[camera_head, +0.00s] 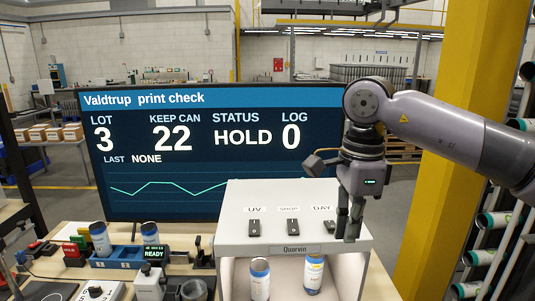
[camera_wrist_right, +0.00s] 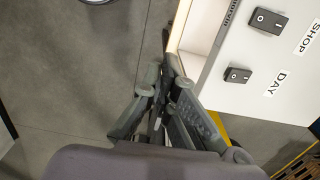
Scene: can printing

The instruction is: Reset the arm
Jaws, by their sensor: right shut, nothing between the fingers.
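My right gripper (camera_head: 349,232) hangs fingers-down at the right end of the light booth (camera_head: 230,240), to the right of the DAY switch (camera_head: 329,226). Its fingers are shut with nothing between them. In the right wrist view the shut fingers (camera_wrist_right: 163,85) lie beside the booth's edge, with floor behind them. The DAY switch (camera_wrist_right: 238,75) and the SHOP switch (camera_wrist_right: 267,20) are apart from the fingers there. My left gripper is in neither view.
The booth, labelled Quorvin, also has a UV switch (camera_head: 254,228). Two cans (camera_head: 260,279) (camera_head: 313,273) stand inside it. A large screen (camera_head: 200,190) reading HOLD stands behind. More cans, a blue tray (camera_head: 118,263) and small devices fill the left. A yellow pillar (camera_head: 440,170) stands at right.

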